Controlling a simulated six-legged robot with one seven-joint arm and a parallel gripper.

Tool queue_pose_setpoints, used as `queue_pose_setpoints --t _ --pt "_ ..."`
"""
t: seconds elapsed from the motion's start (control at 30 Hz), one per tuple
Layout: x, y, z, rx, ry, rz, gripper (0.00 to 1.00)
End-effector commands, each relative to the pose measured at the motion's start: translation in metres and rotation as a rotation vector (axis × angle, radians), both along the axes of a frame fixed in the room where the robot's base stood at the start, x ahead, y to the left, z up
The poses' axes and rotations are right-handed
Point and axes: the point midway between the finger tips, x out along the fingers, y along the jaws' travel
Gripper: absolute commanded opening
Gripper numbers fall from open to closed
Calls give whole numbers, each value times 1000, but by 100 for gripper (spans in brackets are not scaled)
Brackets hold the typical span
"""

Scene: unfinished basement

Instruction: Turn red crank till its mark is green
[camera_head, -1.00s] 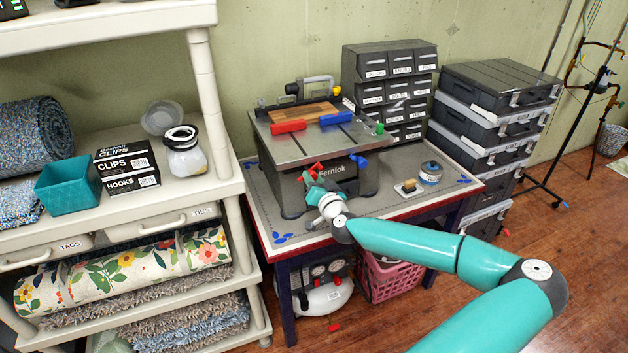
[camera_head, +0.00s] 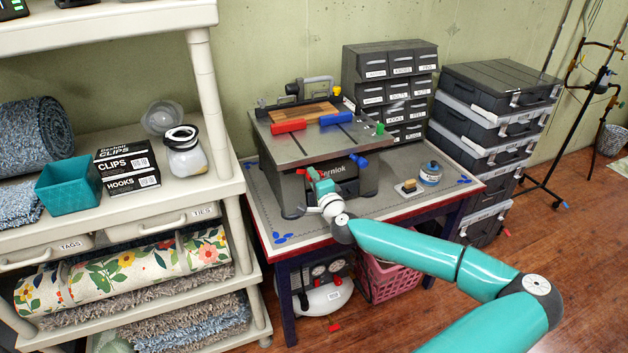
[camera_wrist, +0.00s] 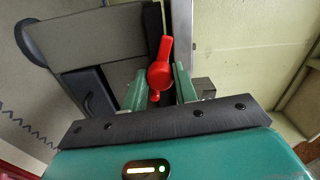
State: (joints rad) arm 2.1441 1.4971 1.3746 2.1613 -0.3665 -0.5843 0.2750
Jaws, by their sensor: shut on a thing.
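The red crank (camera_wrist: 160,74) is on the front of the grey Fernlok bench machine (camera_head: 288,150). In the wrist view it stands between the two green fingers of my gripper (camera_wrist: 158,88), its narrow arm pointing up in the picture. My gripper (camera_head: 318,185) is shut on the crank. In the head view the gripper covers most of the crank, and only a little red (camera_head: 312,172) shows. I cannot make out the crank's mark or its colour in either view.
A blue crank (camera_head: 358,162) is on the machine's front, right of my gripper. Red (camera_head: 289,126) and blue (camera_head: 336,118) blocks sit on its top. A blue-grey can (camera_head: 430,174) and a sponge on a tray (camera_head: 408,187) stand to the right. Shelves (camera_head: 215,110) stand left.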

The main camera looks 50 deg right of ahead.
Motion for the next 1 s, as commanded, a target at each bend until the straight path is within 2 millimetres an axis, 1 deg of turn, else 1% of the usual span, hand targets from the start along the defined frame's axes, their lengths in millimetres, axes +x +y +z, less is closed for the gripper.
queue_pose_setpoints --t 0.2,0.4,0.6,1.0 --pt "0 2 -1 131 -75 3 6" --pt "0 2 -1 205 -118 4 6" --pt "1 2 -1 236 -137 4 6" --pt "1 2 -1 239 -139 5 6"
